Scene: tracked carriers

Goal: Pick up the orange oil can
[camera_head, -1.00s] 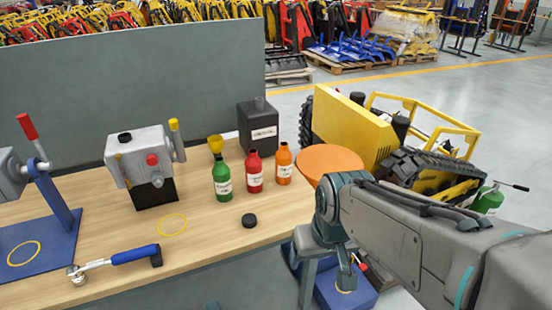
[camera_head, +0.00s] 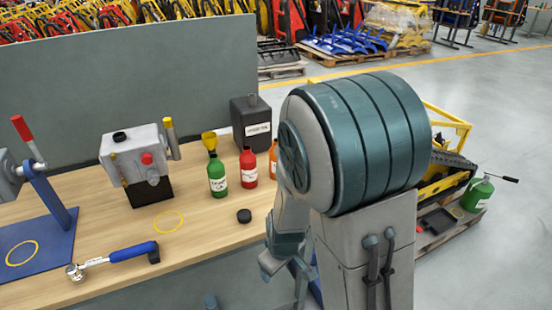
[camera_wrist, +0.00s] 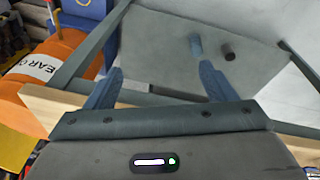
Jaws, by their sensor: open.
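The orange bottle (camera_head: 273,158) stands upright on the wooden workbench beside a red bottle (camera_head: 249,167). In the head view my arm hides most of it. In the wrist view a large orange rounded body (camera_wrist: 75,55) with a white label reading "EAR O" shows at the upper left; it appears to be the same bottle. My gripper (camera_wrist: 162,70) is open and empty. The orange body lies left of its fingers, apart from them. The head view does not clearly show the fingers.
A green bottle (camera_head: 217,175), a black box-like can (camera_head: 251,123) and a black cap (camera_head: 244,216) stand near the bottles. A ratchet (camera_head: 115,257) lies at the bench's front. A grey machine (camera_head: 140,160) stands left. A green can (camera_head: 477,193) is at the right.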

